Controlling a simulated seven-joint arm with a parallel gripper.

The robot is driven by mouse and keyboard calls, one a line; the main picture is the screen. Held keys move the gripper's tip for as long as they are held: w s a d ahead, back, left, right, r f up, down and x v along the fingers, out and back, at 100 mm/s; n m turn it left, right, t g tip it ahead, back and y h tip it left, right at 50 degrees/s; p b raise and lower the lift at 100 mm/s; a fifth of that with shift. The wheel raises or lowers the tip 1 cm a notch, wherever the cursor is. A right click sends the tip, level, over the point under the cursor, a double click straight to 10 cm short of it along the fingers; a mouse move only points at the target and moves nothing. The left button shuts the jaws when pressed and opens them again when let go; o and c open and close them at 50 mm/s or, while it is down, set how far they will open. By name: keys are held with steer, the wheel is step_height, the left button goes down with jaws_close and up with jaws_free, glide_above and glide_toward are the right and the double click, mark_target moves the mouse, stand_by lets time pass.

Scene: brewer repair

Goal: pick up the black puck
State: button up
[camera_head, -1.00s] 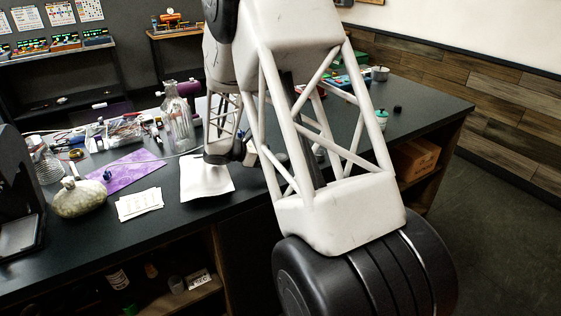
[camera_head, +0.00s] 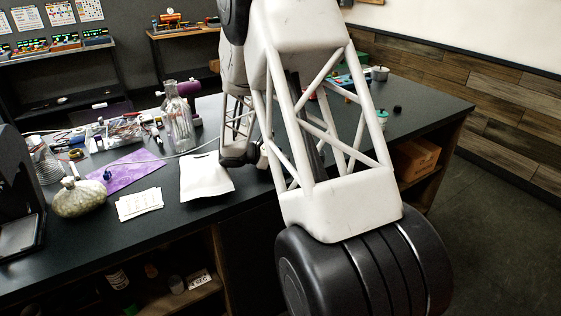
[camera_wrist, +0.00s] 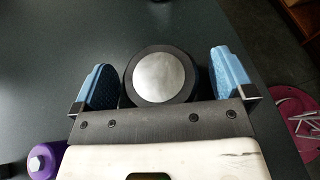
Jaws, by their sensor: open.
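In the wrist view, my gripper (camera_wrist: 160,80) is open, with its blue finger pads spread apart. A round piece with a black rim and a pale grey disc on top (camera_wrist: 160,77) shows between the fingers, its near edge hidden by the gripper's grey bar. I cannot tell whether it is the black puck or whether a finger touches it. In the head view, a small, low black thing (camera_head: 397,108), which looks like a puck, lies on the right part of the dark table. My arm hides the gripper in that view.
The dark table (camera_head: 440,103) is bare near its right end. A pot (camera_head: 380,73) stands at the back right. A white pouch (camera_head: 207,177), cards (camera_head: 140,204) and a glass bottle (camera_head: 178,115) are to the left. In the wrist view, a purple item (camera_wrist: 45,160) and a pink bowl (camera_wrist: 297,118) flank my gripper.

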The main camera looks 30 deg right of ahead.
steer(key=shift+c, duration=0.2)
steer(key=c, duration=1.1)
steer(key=shift+r, duration=0.15)
steer(key=shift+r, duration=0.75)
step_height(320, 180, up, 2)
steer(key=shift+s, duration=0.1)
steer(key=s+a, duration=0.3)
steer(key=s, duration=0.4)
steer(key=s+a+r, duration=0.1)
steer(key=s+a, duration=0.2)
steer(key=s, duration=0.4)
steer(key=shift+s, duration=0.25)
steer(key=shift+r, duration=0.1)
